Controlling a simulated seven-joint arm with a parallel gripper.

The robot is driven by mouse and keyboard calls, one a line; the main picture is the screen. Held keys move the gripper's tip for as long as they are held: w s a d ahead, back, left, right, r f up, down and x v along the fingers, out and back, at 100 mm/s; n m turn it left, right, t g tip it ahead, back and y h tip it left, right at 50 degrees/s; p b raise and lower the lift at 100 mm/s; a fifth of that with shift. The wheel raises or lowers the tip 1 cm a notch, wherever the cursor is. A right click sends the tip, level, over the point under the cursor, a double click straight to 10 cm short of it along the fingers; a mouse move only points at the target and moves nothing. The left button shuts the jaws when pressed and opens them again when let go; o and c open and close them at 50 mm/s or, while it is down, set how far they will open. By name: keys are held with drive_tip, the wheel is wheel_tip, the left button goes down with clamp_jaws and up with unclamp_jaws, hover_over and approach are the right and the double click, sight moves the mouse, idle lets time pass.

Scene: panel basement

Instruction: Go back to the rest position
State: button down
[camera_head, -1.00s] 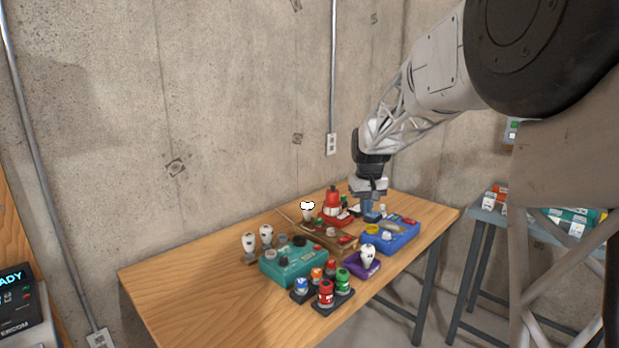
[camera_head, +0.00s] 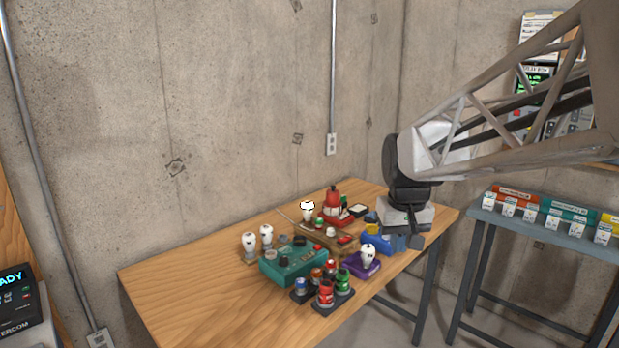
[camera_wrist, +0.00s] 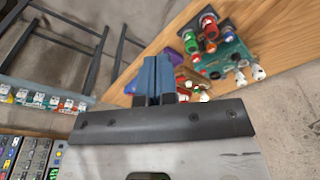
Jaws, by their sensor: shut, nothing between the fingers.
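My gripper (camera_head: 414,241) hangs over the right end of the wooden table (camera_head: 180,290) in the head view, in front of the blue panel box (camera_head: 378,243) and hiding much of it. In the wrist view my gripper (camera_wrist: 152,62) shows its two blue fingers side by side, shut with nothing between them. I cannot tell from the head view how high the fingers are above the table.
The table holds a teal box (camera_head: 296,262), a purple box (camera_head: 361,264), a brown wooden box (camera_head: 334,240), a red device (camera_head: 334,204) and a rack of coloured knobs (camera_head: 325,292). A grey side table (camera_head: 545,235) with labelled bins stands right. The table's left part is clear.

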drive_tip(key=s+f, duration=0.3)
drive_tip(key=s, duration=0.8)
drive_tip(key=s+f+m, duration=0.1)
drive_tip(key=s+f, duration=0.2)
drive_tip(key=s, duration=0.9)
drive_tip(key=shift+d+t, duration=0.4)
drive_tip(key=shift+s+f, duration=0.1)
